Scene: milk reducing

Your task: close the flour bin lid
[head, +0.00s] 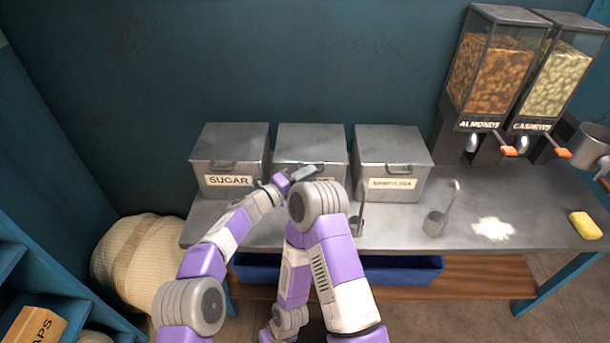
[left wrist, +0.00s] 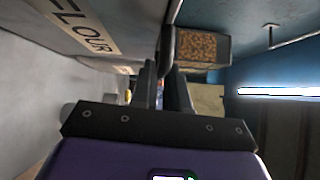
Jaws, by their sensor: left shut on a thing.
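The flour bin (head: 284,178) is the middle of three grey metal bins at the back of the counter. Its FLOUR label (left wrist: 85,25) shows in the left wrist view, and is mostly covered by my arm in the head view. Its lid (head: 310,139) lies down, about level with the neighbouring lids; I cannot tell whether a small gap is left. My left gripper (head: 303,173) is at the lid's front edge, shut on the lid handle, which its fingers mostly hide. The left wrist view shows the fingers (left wrist: 165,82) close together. My right gripper is out of view.
The sugar bin (head: 229,150) stands left, and another labelled bin (head: 391,155) right. A ladle (head: 436,222), white powder (head: 493,228) and a yellow sponge (head: 585,225) lie on the counter (head: 465,195). Almond (head: 492,65) and cashew (head: 556,80) dispensers stand at the back right.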

